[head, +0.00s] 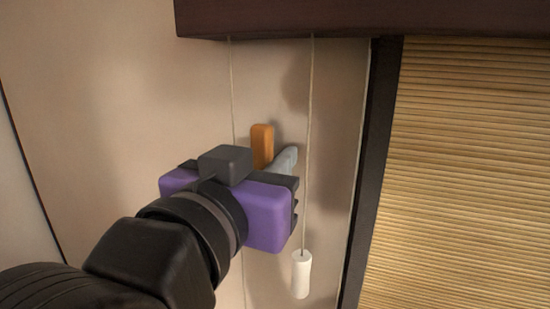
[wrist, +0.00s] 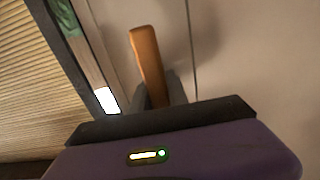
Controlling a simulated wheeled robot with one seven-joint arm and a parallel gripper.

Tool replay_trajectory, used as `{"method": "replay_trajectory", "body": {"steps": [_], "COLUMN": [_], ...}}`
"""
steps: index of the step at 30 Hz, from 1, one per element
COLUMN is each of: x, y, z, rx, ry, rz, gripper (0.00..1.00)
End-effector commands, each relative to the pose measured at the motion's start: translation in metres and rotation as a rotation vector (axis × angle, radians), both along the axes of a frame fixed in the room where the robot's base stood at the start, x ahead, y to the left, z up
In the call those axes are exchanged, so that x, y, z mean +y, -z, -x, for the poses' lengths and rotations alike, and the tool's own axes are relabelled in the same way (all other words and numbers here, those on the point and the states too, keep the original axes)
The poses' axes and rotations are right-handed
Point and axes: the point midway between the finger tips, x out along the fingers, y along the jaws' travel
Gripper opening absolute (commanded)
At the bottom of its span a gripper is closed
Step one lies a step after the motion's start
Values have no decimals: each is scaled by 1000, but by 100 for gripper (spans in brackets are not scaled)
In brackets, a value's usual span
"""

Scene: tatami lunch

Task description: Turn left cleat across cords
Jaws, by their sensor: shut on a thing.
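The cleat (head: 262,146) is an orange-brown bar standing nearly upright close to the beige wall. In the wrist view the cleat (wrist: 147,60) is slightly tilted, its lower part between my grey fingers. My gripper (head: 276,160), with a purple body, is shut on it; the gripper's fingers also show in the wrist view (wrist: 158,94). One thin cord (head: 231,85) hangs left of the cleat and passes behind my gripper. Another cord (head: 309,130) hangs to the right, ending in a white pull (head: 301,274). The cleat's lower end and mount are hidden.
A ribbed straw-coloured blind (head: 470,170) in a dark frame (head: 375,150) is at the right. A dark beam (head: 360,18) runs overhead. The right cord and white pull hang close beside my gripper. The wall at the left is bare.

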Motion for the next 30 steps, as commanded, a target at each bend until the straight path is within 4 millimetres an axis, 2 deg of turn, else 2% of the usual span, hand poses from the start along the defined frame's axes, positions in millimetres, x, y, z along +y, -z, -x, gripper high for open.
{"method": "replay_trajectory", "body": {"steps": [11, 30], "x": [-2, -8], "y": [5, 9], "z": [1, 3], "rx": [-47, -247], "ry": [1, 0], "rz": [-124, -675], "gripper": [0, 0]}}
